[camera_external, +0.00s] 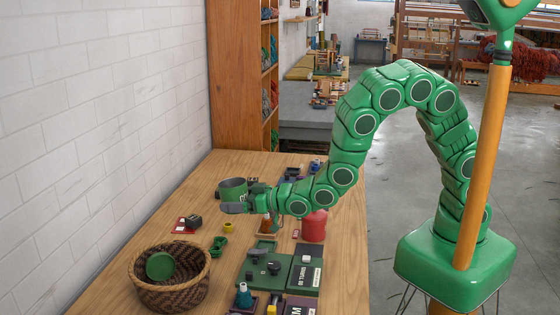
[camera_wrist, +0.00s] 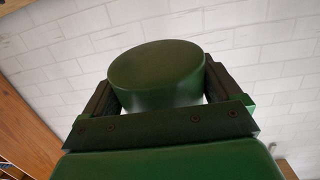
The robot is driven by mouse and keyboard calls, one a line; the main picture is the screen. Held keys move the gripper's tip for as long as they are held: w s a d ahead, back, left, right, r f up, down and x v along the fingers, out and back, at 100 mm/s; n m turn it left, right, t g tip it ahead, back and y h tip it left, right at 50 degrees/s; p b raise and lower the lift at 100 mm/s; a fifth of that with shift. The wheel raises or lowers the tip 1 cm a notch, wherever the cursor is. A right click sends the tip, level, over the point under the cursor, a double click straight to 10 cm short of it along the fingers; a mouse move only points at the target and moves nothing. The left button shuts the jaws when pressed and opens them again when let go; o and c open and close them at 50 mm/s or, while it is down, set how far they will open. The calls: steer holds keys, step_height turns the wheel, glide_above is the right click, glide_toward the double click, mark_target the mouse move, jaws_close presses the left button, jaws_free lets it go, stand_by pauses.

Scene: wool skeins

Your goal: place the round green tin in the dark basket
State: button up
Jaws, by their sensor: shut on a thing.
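The round green tin (camera_external: 233,187) is in my gripper (camera_external: 236,207), held above the table toward the wall. In the wrist view the tin (camera_wrist: 157,76) sits between the two dark fingers of my gripper (camera_wrist: 158,84), one on each side. The dark woven basket (camera_external: 143,291) stands on the table at the lower left, nearer the camera than my gripper. A round green thing (camera_external: 160,265) lies inside the basket; I cannot tell if it is a lid or another tin.
A red container (camera_external: 314,227) stands under my arm. Green and dark boxes (camera_external: 305,273) crowd the table's right front. A small yellow piece (camera_external: 228,226), a green piece (camera_external: 219,246) and a red card (camera_external: 181,226) lie between my gripper and the basket. A white brick wall (camera_external: 100,110) borders the left.

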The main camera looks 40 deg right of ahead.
steer(key=s+a+r+n+g+y, duration=0.1)
steer(key=s+a+r+n+y, duration=0.1)
steer(key=s+a+r, duration=0.35)
steer(key=s+a+r+n+g+y, duration=0.1)
steer(key=s+a+r+g+y, duration=0.1)
steer(key=s, duration=0.7)
steer(key=w+a+f, duration=0.2)
steer(key=a+f, duration=0.4)
steer(key=w+a+f, duration=0.3)
steer(key=a+f, duration=0.3)
steer(key=f, duration=0.1)
steer(key=shift+w, duration=0.25)
steer(key=shift+f, duration=0.55)
steer(key=o, duration=0.9)
